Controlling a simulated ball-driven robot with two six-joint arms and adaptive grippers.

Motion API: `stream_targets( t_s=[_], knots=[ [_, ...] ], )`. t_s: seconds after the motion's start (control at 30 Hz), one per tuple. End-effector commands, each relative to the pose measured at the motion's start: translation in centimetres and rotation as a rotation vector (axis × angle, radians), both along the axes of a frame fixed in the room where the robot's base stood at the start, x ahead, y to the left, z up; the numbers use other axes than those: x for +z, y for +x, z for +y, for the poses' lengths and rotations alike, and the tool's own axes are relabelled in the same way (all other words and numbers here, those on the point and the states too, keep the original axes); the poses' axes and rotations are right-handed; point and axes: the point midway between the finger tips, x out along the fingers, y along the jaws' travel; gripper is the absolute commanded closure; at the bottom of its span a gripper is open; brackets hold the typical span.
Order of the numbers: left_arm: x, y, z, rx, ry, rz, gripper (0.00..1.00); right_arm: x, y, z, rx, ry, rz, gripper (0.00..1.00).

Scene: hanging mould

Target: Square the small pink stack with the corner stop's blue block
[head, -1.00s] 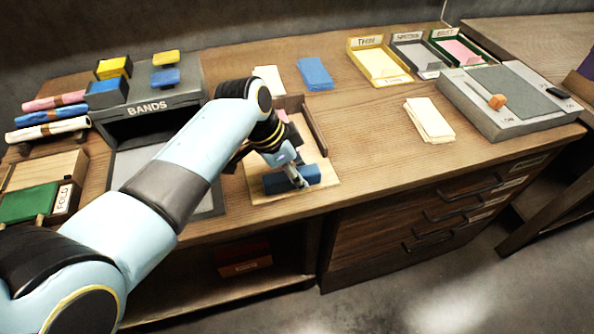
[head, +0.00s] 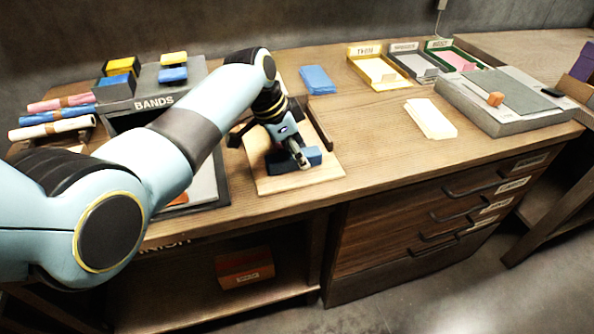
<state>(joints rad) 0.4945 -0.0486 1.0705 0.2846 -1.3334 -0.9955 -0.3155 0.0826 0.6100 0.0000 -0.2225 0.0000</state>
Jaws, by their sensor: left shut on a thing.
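The corner stop (head: 325,172) is a pale wooden board with darker raised walls at its back and right. Its blue block (head: 313,155) stands on the board, a little back from the front edge. My left gripper (head: 302,160) points down and is shut on the blue block, its fingers covering part of it. The small pink stack is not visible; my left gripper and wrist hide the inner part of the corner stop. My right gripper is not in view.
A blue stack (head: 317,79) and a cream stack (head: 430,118) lie behind and to the right. Labelled trays, including a yellow one (head: 359,73), stand at the back. A grey board (head: 500,118) is at right. The bench between the corner stop and cream stack is clear.

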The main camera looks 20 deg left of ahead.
Motion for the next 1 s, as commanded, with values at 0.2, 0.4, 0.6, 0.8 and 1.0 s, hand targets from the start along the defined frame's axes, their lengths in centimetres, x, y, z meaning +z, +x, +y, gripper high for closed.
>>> stream_targets(
  t_s=[0.2, 0.4, 0.6, 0.8, 1.0],
  knots=[
    [0.0, -0.1, 0.1, 0.001, 0.002, 0.003, 1.0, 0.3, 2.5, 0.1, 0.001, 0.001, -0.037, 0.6],
    [0.1, -0.1, 0.1, 0.001, 0.001, 0.001, 0.45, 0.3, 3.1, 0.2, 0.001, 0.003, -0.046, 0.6],
    [0.1, 0.0, 0.1, 0.001, 0.002, -0.001, 0.45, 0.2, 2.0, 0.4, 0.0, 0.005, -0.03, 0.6],
    [0.6, 0.0, 0.3, 0.002, 0.003, -0.003, 0.45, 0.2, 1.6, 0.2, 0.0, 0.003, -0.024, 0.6],
    [3.0, -0.6, 1.1, 0.001, 0.003, -0.005, 0.45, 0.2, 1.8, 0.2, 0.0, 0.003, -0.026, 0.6]
  ],
)
